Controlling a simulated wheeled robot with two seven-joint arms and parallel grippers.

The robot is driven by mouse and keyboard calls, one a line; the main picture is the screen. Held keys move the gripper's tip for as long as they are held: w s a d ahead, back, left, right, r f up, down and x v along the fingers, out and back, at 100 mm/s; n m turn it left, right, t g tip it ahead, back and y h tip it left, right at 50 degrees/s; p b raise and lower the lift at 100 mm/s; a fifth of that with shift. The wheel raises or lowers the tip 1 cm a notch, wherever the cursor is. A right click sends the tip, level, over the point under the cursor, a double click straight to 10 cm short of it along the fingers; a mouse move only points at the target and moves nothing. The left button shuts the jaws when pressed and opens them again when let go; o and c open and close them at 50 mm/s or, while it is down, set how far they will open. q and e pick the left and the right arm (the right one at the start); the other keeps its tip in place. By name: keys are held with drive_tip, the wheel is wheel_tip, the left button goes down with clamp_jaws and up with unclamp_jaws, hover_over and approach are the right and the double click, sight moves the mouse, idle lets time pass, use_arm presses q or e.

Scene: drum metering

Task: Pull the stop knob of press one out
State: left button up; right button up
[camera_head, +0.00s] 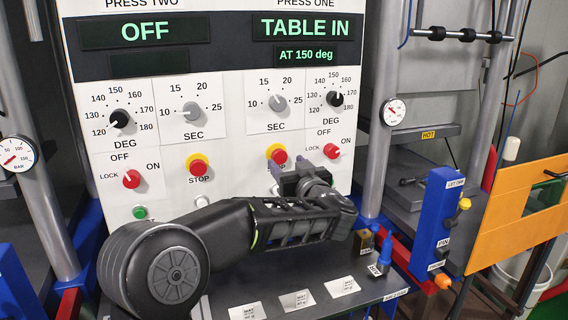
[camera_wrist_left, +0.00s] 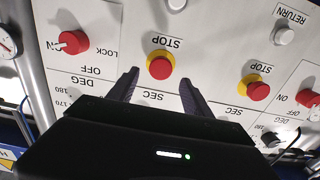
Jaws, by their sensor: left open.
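The stop knob of press one (camera_head: 278,155) is a red mushroom knob on a yellow collar, on the right half of the white panel. My left gripper (camera_head: 292,158) is in front of it and hides part of it and its label. The upside-down left wrist view shows this knob (camera_wrist_left: 160,66) close beyond the tips of the open fingers (camera_wrist_left: 158,78), roughly centred between them. Nothing is held. I cannot tell how far the fingertips are from the panel. My right gripper is not in view.
Press two's stop knob (camera_head: 198,164) is to the left. The red lock switch of press one (camera_head: 332,151) is close right of my gripper. Dials sit above. Below, a grey shelf (camera_head: 215,305) holds labelled cards. A blue stand (camera_head: 438,220) is at the right.

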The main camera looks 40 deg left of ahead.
use_arm(q)
drive_tip(key=v, duration=0.4)
idle(0.5)
